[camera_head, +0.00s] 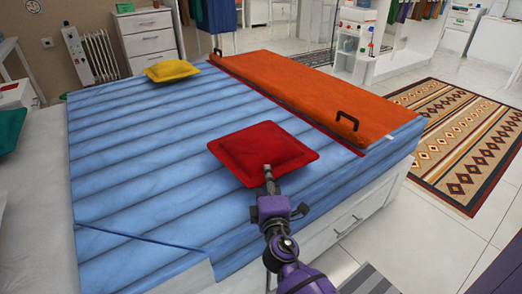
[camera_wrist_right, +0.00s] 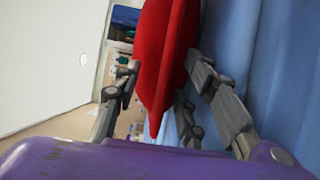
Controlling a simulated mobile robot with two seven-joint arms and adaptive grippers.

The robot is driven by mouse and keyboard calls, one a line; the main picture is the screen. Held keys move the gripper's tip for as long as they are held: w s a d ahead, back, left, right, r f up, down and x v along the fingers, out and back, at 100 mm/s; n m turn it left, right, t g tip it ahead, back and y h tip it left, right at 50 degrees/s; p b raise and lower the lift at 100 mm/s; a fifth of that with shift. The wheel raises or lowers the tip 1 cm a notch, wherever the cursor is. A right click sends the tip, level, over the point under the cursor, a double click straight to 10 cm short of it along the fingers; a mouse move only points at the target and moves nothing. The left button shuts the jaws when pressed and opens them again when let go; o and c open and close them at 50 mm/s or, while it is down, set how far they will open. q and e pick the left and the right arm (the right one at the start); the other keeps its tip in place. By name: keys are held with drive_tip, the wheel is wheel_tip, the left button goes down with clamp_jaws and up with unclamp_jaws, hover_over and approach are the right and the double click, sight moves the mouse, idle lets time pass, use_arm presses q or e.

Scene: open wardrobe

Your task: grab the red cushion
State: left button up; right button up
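The red cushion (camera_head: 263,152) lies flat on the blue quilted bed cover (camera_head: 150,150) in the head view. My right gripper (camera_head: 268,176) reaches in from the front and is at the cushion's near edge. In the right wrist view, the red cushion (camera_wrist_right: 165,50) sits between the two spread fingers of my right gripper (camera_wrist_right: 165,75), with its near edge reaching in toward the palm. The fingertips are close to both faces of the cushion; I cannot tell if they touch it. The cushion is not visibly squeezed or lifted. My left gripper is not in view.
A yellow cushion (camera_head: 171,70) lies further back on the bed. An orange panel (camera_head: 305,90) with black handles lies along the bed's right side. The bed's white drawer base (camera_head: 350,215) faces the front right. A patterned rug (camera_head: 460,140) lies on the floor to the right.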

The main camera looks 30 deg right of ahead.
clamp_jaws()
drive_tip(key=shift+r, duration=0.15)
